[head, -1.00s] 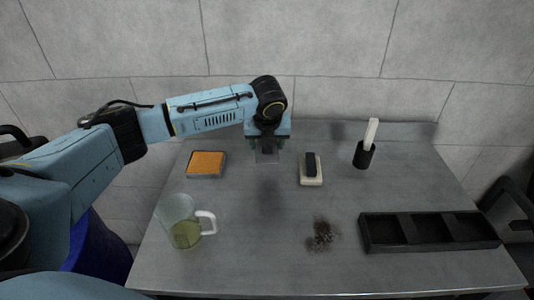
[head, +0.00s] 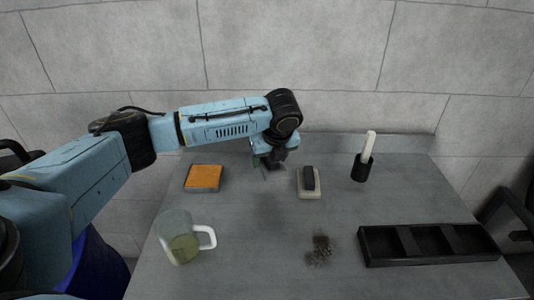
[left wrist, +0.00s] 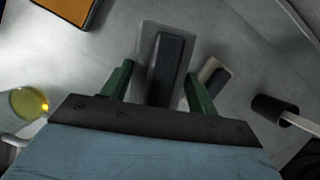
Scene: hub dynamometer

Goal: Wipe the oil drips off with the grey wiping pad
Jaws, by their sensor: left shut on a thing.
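The grey wiping pad (left wrist: 149,55) with its dark handle (left wrist: 167,68) is between the green fingers of my left gripper (left wrist: 160,90) in the left wrist view. The gripper is shut on it. In the head view my left gripper (head: 269,162) is over the back middle of the table, and the arm and fingers partly hide the pad. A dark brown, speckled stain (head: 319,250) lies on the table front, right of the middle; I cannot tell for sure that it is the oil drips. My right gripper is not in view.
A pale block with a black handle (head: 310,182) lies just right of my gripper. An orange-topped pad (head: 204,178) and a glass mug (head: 178,238) stand left. A black holder with a white-handled tool (head: 362,168) and a black compartment tray (head: 428,243) stand right.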

